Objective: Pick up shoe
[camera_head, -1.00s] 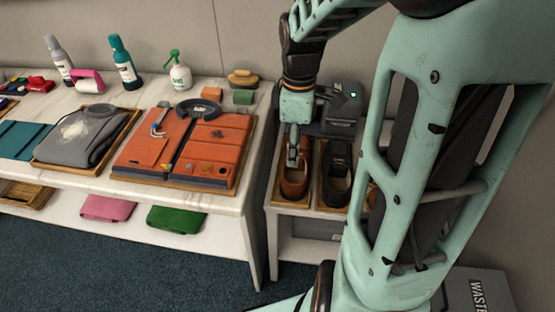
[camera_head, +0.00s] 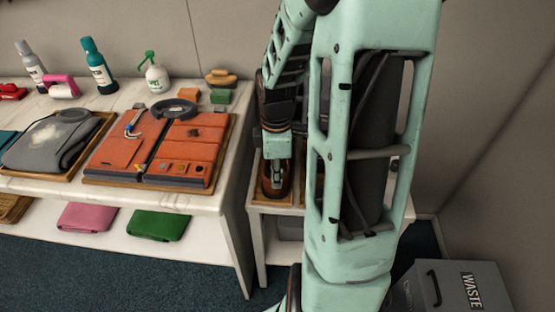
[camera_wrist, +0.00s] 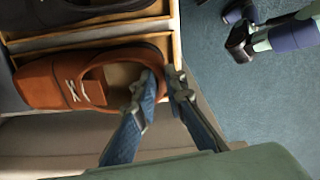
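The brown shoe (camera_wrist: 62,80), with pale laces, lies on its side of the picture with its toe left and its open heel end right in the wrist view. In the head view it shows partly below my gripper (camera_head: 277,180), at the small stand. My gripper (camera_wrist: 160,80) straddles the shoe's heel rim, one finger inside the opening and one outside. The fingertips are close together and appear shut on the heel wall. I cannot tell whether the shoe is lifted. A dark shoe (camera_wrist: 70,10) lies beside it in the wrist view; my arm hides it in the head view.
The shoes' wooden tray (camera_wrist: 177,40) is on a white stand (camera_head: 270,222). Left stands a marble table (camera_head: 225,190) with orange folded goods (camera_head: 120,150), a grey garment (camera_head: 48,140) and bottles (camera_head: 98,65). A waste bin (camera_head: 450,285) stands at the lower right.

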